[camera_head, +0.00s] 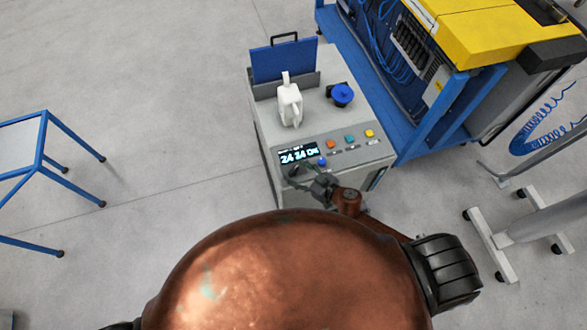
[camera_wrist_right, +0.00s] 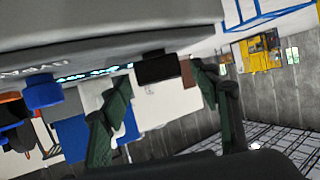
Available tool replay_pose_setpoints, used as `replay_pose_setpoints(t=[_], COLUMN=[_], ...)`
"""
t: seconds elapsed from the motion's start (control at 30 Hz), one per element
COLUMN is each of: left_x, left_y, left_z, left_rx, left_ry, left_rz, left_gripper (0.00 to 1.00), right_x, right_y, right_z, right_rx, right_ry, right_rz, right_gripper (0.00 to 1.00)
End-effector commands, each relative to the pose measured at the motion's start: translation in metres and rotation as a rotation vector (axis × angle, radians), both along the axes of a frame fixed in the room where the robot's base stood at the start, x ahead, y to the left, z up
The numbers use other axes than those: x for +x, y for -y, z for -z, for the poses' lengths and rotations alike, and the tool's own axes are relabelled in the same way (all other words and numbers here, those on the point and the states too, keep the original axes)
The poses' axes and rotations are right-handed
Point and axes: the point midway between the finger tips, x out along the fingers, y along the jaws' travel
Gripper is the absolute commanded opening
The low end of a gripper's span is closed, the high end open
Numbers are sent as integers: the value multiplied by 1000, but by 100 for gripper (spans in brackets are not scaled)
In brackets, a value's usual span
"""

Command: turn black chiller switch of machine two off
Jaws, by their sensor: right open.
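The grey machine (camera_head: 262,108) stands ahead of me in the head view, with a lit display (camera_head: 298,155) on its sloped panel. A black block-shaped switch (camera_wrist_right: 160,68) shows on the machine's edge in the right wrist view. In the head view I cannot make it out behind my gripper. My right gripper (camera_head: 312,180) is at the panel's front edge, just below the display. In the right wrist view its two green fingers (camera_wrist_right: 161,76) are spread apart, with the switch between their tips. Contact cannot be told. My left gripper is out of view.
A blue knob (camera_head: 322,161) sits beside the display, near my right gripper. Orange (camera_head: 331,143), teal (camera_head: 350,138) and yellow (camera_head: 369,133) buttons line the panel. A white jug (camera_head: 289,106) and blue-capped item (camera_head: 342,94) stand on top. A blue-framed machine (camera_head: 410,130) is close on the right.

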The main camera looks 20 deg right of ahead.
Motion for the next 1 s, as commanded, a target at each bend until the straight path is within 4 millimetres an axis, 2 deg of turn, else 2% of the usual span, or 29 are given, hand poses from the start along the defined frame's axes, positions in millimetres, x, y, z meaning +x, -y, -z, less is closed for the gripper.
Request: replay_pose_setpoints(t=[0.2,0.47,1.0], left_x=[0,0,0], left_y=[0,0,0], left_z=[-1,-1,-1], left_rx=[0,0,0], left_ry=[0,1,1], left_rz=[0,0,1], left_gripper=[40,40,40], right_x=[13,14,14], right_y=[-9,-9,-9], right_z=[7,7,7], right_rx=[0,0,0], right_ry=[0,0,0], right_rz=[0,0,1], right_gripper=[56,56,20])
